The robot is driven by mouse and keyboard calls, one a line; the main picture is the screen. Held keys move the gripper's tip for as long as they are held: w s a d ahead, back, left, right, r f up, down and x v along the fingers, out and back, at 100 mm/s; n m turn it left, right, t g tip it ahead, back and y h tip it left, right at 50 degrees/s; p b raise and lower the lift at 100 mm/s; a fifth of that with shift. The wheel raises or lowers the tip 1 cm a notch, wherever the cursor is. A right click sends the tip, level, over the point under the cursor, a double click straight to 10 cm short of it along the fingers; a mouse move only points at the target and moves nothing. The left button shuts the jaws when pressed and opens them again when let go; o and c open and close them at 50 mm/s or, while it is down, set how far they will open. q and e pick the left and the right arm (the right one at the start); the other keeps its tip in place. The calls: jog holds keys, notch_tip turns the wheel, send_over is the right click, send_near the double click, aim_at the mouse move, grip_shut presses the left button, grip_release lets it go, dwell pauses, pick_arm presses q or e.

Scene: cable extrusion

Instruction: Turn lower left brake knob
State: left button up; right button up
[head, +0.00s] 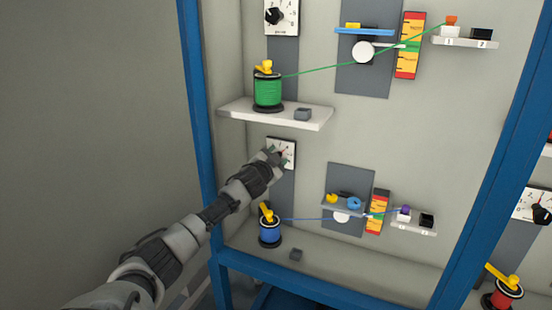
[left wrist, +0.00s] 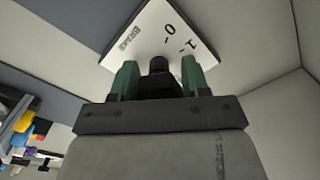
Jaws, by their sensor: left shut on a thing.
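The lower left brake dial plate (head: 289,147) is a white square on a grey strip on the back wall, above the blue spool. In the left wrist view the plate (left wrist: 165,25) shows the word BRAKE and the marks 0 and 1. My left gripper (head: 277,156) is at this plate and hides much of it. In the left wrist view the green fingers of my left gripper (left wrist: 158,76) stand on both sides of the dark brake knob (left wrist: 159,65), shut on it. My right gripper is not in view.
A blue cable spool (head: 270,232) stands below the dial. A white shelf (head: 250,112) with a green spool (head: 268,92) is just above my arm. Blue frame posts (head: 199,120) edge the cell.

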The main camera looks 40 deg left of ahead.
pick_arm(q)
jog(key=o, duration=0.8)
jog(key=shift+f, duration=0.15)
jog(key=p+v, duration=0.1)
jog(key=v, duration=0.9)
jog(key=shift+s+p, duration=0.35)
